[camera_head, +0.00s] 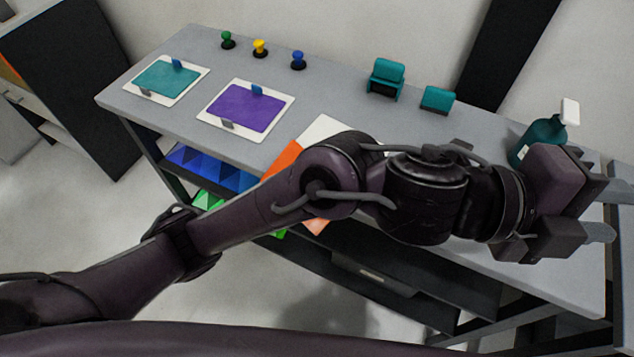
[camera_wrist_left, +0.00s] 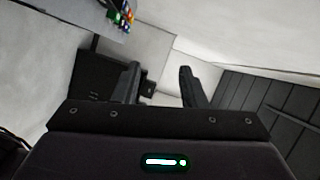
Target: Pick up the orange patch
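The orange patch (camera_head: 280,162) lies near the front edge of the grey table in the head view, next to a white sheet (camera_head: 322,130). My left arm crosses in front of it and hides most of it. A paler orange piece (camera_head: 316,227) shows below the arm; I cannot tell whether it belongs to the same patch. My left gripper (camera_head: 606,211) is at the far right, over the table's right end and well away from the patch. Its fingers (camera_wrist_left: 160,86) are apart and empty in the left wrist view. My right gripper is not in view.
The table (camera_head: 330,85) holds teal (camera_head: 168,79) and purple (camera_head: 246,108) patches on white boards, small coloured knobs (camera_head: 260,48) and teal holders (camera_head: 386,77). A teal spray bottle (camera_head: 540,134) stands close beside my left gripper.

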